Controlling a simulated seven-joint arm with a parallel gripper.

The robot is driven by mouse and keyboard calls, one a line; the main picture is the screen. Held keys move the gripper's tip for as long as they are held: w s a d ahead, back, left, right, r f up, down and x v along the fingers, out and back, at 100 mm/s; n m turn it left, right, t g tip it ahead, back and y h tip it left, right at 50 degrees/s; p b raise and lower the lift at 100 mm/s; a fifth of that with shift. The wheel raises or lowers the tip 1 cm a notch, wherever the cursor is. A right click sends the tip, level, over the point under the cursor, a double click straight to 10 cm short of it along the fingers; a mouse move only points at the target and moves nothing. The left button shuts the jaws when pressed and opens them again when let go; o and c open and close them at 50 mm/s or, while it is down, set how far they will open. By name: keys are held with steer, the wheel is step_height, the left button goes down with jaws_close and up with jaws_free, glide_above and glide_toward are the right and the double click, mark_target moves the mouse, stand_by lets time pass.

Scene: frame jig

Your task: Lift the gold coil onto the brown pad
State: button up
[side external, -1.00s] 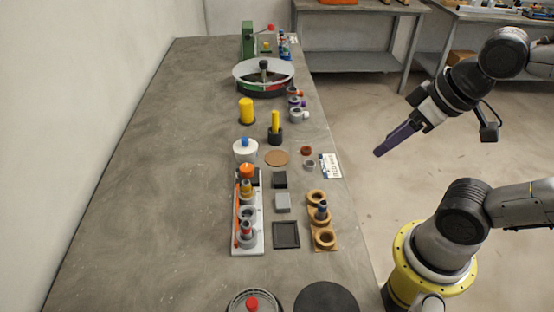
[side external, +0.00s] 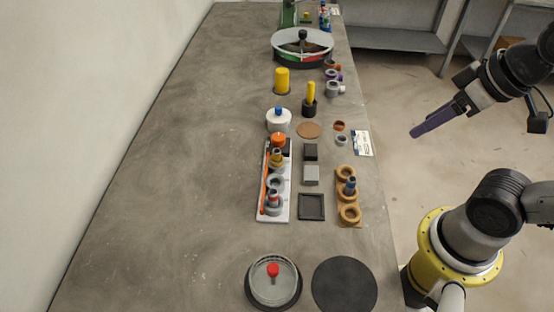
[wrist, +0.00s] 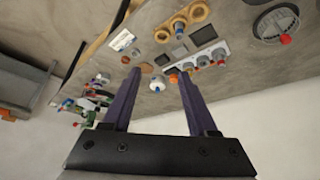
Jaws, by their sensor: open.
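A gold ring-like piece (side external: 277,157), which looks like the gold coil, sits in the white rack (side external: 286,204), just below an orange-topped piece. Its exact shape is too small to tell. The brown pad (side external: 308,130) is a flat round disc lying bare on the bench, above and right of the rack. In the wrist view the pad (wrist: 147,68) shows between the fingers, far beyond them. My gripper (side external: 413,134) has long purple fingers and hangs off the right edge of the bench, well away from the coil. In the wrist view its fingers (wrist: 160,75) are apart and empty.
A white jar with a blue knob (side external: 279,121) and a yellow-handled tool in a black holder (side external: 309,104) stand near the pad. A wooden rack (side external: 347,211), small blocks and a dark tray (side external: 311,207) lie right of the white rack. The bench's left side is clear.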

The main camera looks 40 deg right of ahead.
steer(key=shift+o, duration=1)
